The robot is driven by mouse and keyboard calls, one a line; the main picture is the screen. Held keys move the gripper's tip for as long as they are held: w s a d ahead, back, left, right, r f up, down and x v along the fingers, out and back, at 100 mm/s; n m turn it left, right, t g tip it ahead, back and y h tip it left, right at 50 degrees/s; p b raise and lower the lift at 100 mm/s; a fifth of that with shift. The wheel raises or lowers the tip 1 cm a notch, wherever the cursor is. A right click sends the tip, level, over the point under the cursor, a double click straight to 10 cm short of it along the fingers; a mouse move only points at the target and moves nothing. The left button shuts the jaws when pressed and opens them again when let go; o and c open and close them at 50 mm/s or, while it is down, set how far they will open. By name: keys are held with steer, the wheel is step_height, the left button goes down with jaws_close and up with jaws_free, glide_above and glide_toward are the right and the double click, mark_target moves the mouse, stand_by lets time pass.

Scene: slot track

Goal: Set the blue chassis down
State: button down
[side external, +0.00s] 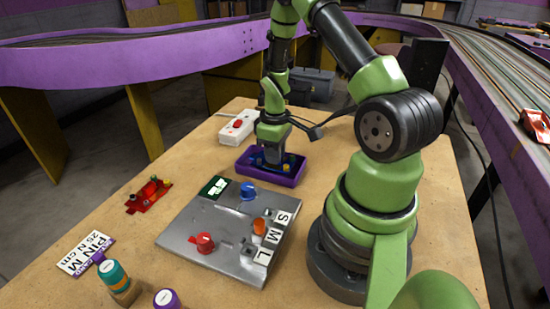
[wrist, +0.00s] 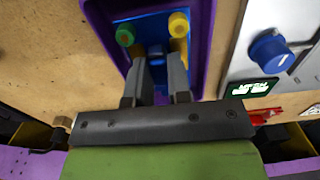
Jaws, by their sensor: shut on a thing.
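The blue chassis (wrist: 150,28) shows in the wrist view between and beyond my fingers, with a green peg and a yellow peg standing on it. My gripper (wrist: 158,62) is shut on it. The chassis is inside the purple tray (wrist: 207,28), whose walls rise around it. In the side view my gripper (side external: 270,155) reaches down into the purple tray (side external: 283,180), and only bits of the blue chassis (side external: 258,161) show beside the fingers. I cannot tell whether the chassis touches the tray floor.
A grey metal plate (side external: 185,235) with blue, orange and red knobs and S, M, L labels lies in front of the tray. A red chassis (side external: 150,193) lies at left. A white box with a red button (side external: 240,126) stands behind. Screwdrivers (side external: 115,275) stand at the front.

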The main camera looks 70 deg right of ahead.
steer(key=shift+f, duration=0.85)
steer(key=shift+f, duration=0.1)
steer(key=c, duration=1.1)
jaws_free()
steer(key=shift+o, duration=0.2)
